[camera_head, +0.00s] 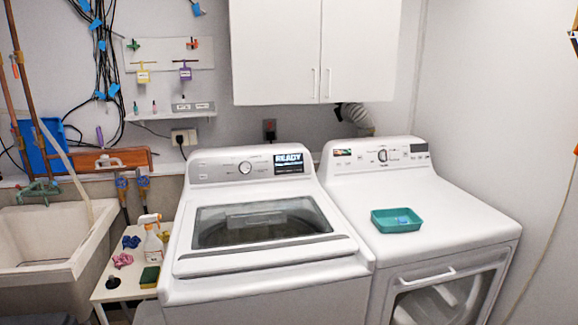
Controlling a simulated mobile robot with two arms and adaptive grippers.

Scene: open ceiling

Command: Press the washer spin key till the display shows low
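The white top-loading washer (330,262) stands in the middle of the head view with its glass lid closed. Its display (289,163) is lit and reads READY in large letters, with smaller text below that I cannot make out. A round knob (245,167) sits left of the display on the control panel (212,170). Small markings lie along the panel, but the spin key is too small to tell apart. Neither of my grippers is in view.
A dryer (460,217) stands right against the washer, with a teal tray (397,226) on top. A small side table (110,293) with a spray bottle (152,240) and a utility sink (50,240) are at left. White cabinets (318,50) hang above.

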